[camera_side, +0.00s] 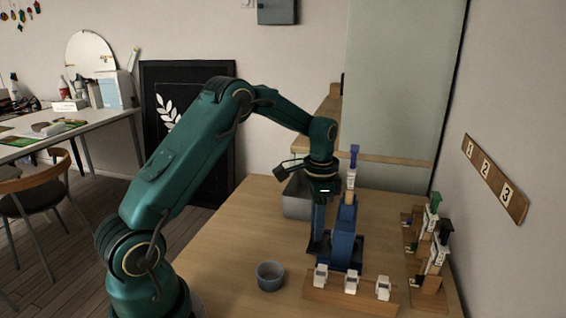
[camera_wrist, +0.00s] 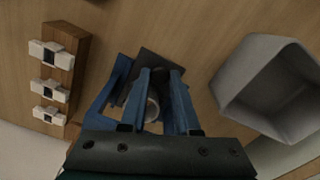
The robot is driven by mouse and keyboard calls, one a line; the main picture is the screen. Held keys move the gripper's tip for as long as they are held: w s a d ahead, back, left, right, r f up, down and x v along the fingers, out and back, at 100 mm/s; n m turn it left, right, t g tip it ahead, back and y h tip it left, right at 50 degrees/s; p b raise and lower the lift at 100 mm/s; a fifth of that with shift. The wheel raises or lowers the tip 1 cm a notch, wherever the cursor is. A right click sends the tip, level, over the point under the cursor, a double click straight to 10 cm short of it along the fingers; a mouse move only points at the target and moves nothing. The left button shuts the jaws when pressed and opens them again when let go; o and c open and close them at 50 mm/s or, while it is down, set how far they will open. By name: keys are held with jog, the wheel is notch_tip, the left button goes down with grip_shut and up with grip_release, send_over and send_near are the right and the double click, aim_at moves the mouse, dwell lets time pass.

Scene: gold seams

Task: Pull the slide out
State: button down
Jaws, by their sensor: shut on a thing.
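A blue fixture (camera_side: 343,240) with a tall column, a tan and white upper part and a blue top stands upright on the wooden table. My gripper (camera_side: 318,248) points down close to its left side, low near its base. In the wrist view, my two blue fingers (camera_wrist: 160,72) reach to a dark flat plate (camera_wrist: 149,58), which looks like the slide. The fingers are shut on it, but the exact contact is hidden. A round pale ring shows between the fingers.
A wooden block with several white pieces (camera_side: 350,293) lies in front. A small grey cup (camera_side: 270,276) is at front left. A grey bin (camera_side: 297,200) stands behind my gripper. Wooden stands with green and black tops (camera_side: 437,250) are at right.

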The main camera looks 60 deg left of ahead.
jog(key=s+a, duration=0.7)
jog(key=shift+r, duration=0.1)
jog(key=c, duration=0.6)
grip_release()
jog(key=shift+c, duration=0.2)
notch_tip(320, 180, up, 5)
jog(key=shift+r, duration=0.1)
